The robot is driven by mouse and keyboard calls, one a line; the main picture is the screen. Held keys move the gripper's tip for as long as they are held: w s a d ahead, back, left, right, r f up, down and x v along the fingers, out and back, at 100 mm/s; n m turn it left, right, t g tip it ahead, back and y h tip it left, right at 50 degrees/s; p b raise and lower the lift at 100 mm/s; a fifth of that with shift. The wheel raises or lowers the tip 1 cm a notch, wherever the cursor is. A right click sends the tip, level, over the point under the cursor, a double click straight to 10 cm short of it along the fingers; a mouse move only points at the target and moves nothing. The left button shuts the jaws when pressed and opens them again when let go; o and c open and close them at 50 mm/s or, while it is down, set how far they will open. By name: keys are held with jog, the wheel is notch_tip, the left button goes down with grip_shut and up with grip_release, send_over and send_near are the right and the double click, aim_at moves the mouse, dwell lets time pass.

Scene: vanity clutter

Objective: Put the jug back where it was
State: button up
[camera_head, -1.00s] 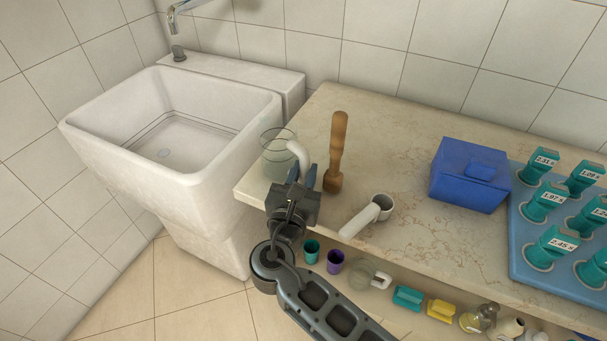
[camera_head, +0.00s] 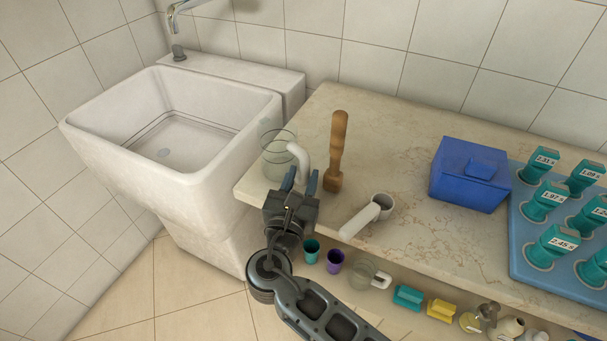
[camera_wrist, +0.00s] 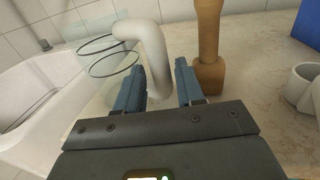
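A clear glass jug (camera_head: 274,150) with a white handle (camera_head: 303,160) stands at the left end of the stone counter, beside the sink. In the wrist view the white handle (camera_wrist: 158,62) rises just beyond my fingers, and the clear jug body (camera_wrist: 100,58) shows to the left. My gripper (camera_head: 299,181) is open at the counter's front edge, in front of the jug. Its two blue fingers are apart, with the lower handle seen between or just past them; I cannot tell which. A second clear jug (camera_head: 362,275) with a white handle sits on the shelf below.
A wooden pestle (camera_head: 336,150) stands close right of the jug. A white handled cup (camera_head: 371,213), a blue box (camera_head: 468,175) and a blue tray (camera_head: 522,262) with teal timers are further right. The sink (camera_head: 190,125) is left. Cups and small items line the lower shelf.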

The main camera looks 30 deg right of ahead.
jog(key=v, duration=1)
jog(key=shift+s+b, duration=0.15)
jog(key=shift+b, duration=0.3)
jog(key=shift+a, duration=0.1)
jog(key=s+d+f+m+g+y, duration=0.1)
jog(key=s+d+f+m+y, duration=0.25)
jog(key=s+f+y, duration=0.35)
jog(key=s+d+f+m+g+y, duration=0.1)
jog(key=s+d+f+m+y, duration=0.25)
jog(key=s, duration=0.65)
jog(key=s+a+r+m+t+y, duration=0.1)
jog(key=s+r+m+t, duration=0.3)
jog(key=s+r+m, duration=1)
notch_tip(320, 180, up, 3)
jog(key=m+y, duration=0.1)
jog(key=m, duration=0.4)
jog(key=shift+s+m, duration=0.3)
jog(key=shift+m, duration=0.1)
